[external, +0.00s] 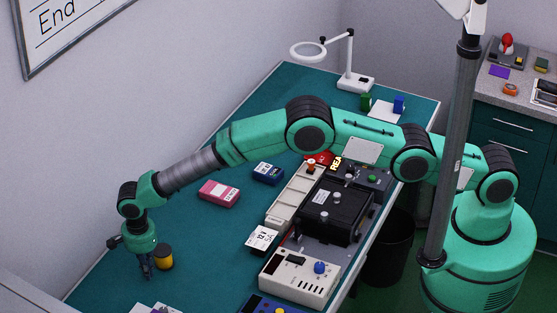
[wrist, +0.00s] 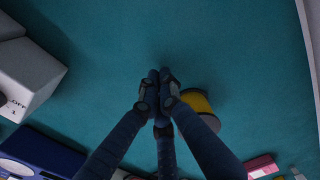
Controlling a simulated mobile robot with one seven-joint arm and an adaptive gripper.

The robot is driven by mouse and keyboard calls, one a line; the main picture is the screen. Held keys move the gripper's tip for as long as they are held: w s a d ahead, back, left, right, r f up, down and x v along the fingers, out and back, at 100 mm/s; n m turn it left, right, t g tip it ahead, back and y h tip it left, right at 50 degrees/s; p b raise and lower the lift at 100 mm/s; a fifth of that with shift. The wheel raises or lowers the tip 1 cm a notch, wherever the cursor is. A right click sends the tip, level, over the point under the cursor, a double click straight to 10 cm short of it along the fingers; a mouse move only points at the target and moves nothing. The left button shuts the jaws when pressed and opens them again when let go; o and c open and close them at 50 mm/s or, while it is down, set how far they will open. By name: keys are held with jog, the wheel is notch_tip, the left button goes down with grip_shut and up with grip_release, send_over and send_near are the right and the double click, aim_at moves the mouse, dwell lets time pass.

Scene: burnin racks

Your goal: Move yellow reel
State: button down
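The yellow reel (external: 164,258), a short yellow cylinder with a dark top, stands on the teal table mat at the near left. In the wrist view the yellow reel (wrist: 199,101) is to the right of my fingertips, partly hidden by one finger. My gripper (external: 147,274) points down just to the left of the reel. In the wrist view my gripper (wrist: 159,80) has its fingertips together with nothing seen between them. I cannot tell whether the outside of a finger touches the reel.
A pink box (external: 219,193) and a dark blue box (external: 268,172) lie farther along the table. A white instrument (external: 299,277) and a black unit (external: 335,211) stand to the right. The wrist view shows a grey-white box (wrist: 30,75) at left. The mat around the gripper is mostly clear.

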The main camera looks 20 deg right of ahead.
jog(key=shift+w+d+r, duration=0.2)
jog(key=shift+w+d, duration=0.25)
jog(key=shift+w+d+r, duration=0.2)
jog(key=shift+w+d, duration=0.2)
jog(key=shift+w, duration=0.05)
jog(key=shift+w+d+f, duration=0.15)
jog(key=shift+w+d, duration=0.1)
jog(key=shift+w, duration=0.05)
jog(key=shift+d, duration=0.1)
jog(key=shift+w+d, duration=0.1)
jog(key=shift+w, duration=0.05)
jog(key=w+d+b, duration=0.1)
jog(key=w+d, duration=1.3)
jog(key=shift+w+d, duration=0.15)
